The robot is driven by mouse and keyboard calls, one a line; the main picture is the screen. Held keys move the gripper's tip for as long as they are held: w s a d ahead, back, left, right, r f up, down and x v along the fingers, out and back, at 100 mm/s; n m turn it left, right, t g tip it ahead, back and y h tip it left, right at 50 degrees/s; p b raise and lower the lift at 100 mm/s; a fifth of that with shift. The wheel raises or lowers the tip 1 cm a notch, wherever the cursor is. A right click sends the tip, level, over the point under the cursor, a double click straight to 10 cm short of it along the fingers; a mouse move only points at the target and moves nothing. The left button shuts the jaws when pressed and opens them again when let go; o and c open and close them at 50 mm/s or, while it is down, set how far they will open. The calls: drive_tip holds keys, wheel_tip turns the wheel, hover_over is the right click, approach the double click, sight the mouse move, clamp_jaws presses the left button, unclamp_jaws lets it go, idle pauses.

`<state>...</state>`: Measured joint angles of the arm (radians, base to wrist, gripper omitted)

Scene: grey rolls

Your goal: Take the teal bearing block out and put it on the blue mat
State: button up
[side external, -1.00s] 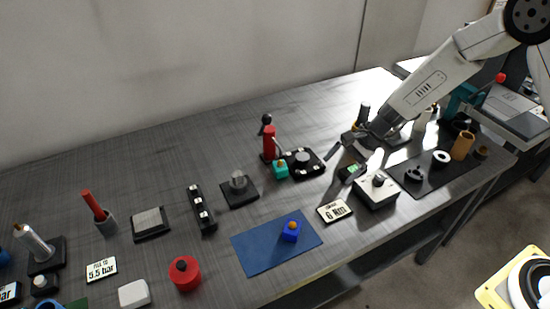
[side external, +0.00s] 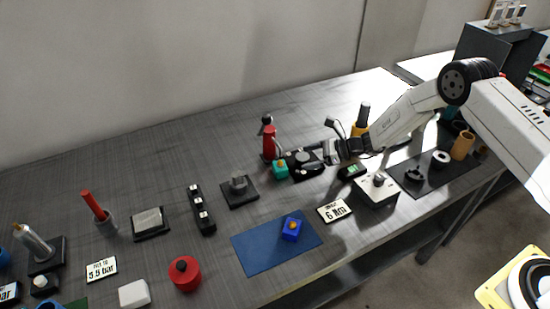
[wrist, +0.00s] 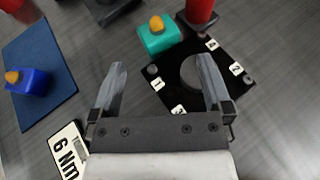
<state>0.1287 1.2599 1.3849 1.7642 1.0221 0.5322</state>
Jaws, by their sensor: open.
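The teal bearing block (side external: 281,170), a small cube with an orange knob, is at the left edge of a black plate with numbered corner labels (side external: 318,168). In the wrist view the block (wrist: 160,38) is at the top centre, beyond my fingertips; I cannot tell whether it rests on the plate. My gripper (wrist: 162,72) is open and empty, above the plate. In the side view my gripper (side external: 320,148) is to the right of the block, apart from it. The blue mat (side external: 260,257) lies at the front with a blue block with an orange knob (side external: 291,231) on it.
A red extinguisher-like object (side external: 268,142) stands just behind the teal block. A "6 Nm" card (side external: 334,211) and a grey box with a knob (side external: 377,193) are right of the mat. A dark fixture (side external: 239,191) is at left. Much of the mat is free.

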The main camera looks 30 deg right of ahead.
sight(283, 164)
drive_tip(key=shift+x, duration=1.3)
drive_tip(key=shift+a, duration=0.1)
drive_tip(key=shift+x, duration=2.5)
drive_tip(key=shift+s+f, duration=0.1)
drive_tip(key=shift+f, duration=0.1)
drive_tip(key=shift+c, duration=0.2)
clamp_jaws()
drive_tip(key=shift+r, duration=0.3)
